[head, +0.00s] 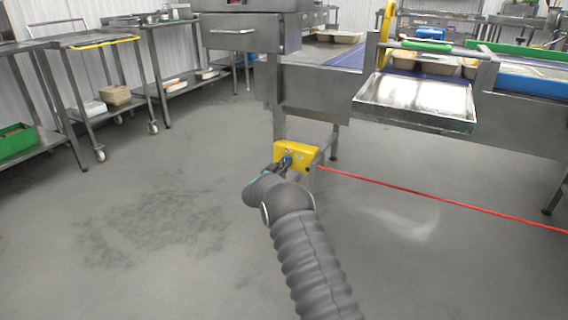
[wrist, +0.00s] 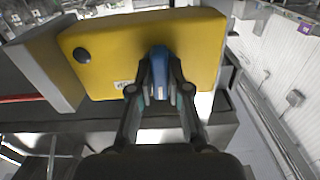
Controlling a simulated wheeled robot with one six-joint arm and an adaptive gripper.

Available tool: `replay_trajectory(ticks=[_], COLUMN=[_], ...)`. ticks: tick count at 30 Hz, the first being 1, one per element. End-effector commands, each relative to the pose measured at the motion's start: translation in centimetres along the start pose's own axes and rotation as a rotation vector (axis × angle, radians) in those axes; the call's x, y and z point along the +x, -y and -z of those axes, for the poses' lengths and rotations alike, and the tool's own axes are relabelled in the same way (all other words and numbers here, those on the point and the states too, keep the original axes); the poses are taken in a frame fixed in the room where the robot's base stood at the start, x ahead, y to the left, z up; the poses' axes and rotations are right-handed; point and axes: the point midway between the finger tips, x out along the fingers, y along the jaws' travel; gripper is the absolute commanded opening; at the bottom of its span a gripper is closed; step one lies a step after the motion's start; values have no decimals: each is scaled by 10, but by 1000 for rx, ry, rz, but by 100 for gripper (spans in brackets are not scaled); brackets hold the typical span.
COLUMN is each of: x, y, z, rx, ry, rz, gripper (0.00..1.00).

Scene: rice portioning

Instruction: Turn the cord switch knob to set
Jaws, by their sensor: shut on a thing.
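The cord switch is a yellow box (head: 298,153) low on the leg of the steel conveyor machine, with a red cord (head: 420,192) running from it to the right. In the wrist view the yellow box (wrist: 105,58) fills the upper middle, with a round black button on its left part and a small white label. The blue knob (wrist: 160,62) stands on the box face. My gripper (wrist: 160,92) is shut on the knob, one finger on each side. In the head view my gripper (head: 284,163) is at the box and covers part of it.
The steel conveyor machine (head: 325,90) stands over the box, with a sloped metal tray (head: 418,98) at the right. The taut red cord crosses at low height. Steel tables and a wheeled cart (head: 85,42) stand at the left. The grey floor at left is clear.

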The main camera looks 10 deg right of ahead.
Motion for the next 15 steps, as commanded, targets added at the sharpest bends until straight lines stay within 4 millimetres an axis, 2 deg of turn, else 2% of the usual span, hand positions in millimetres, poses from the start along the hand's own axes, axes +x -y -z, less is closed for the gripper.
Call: replay_trajectory(ticks=[15], x=[0], y=[0], z=[0], rx=[-81], ry=[0], rz=[2], gripper=[0])
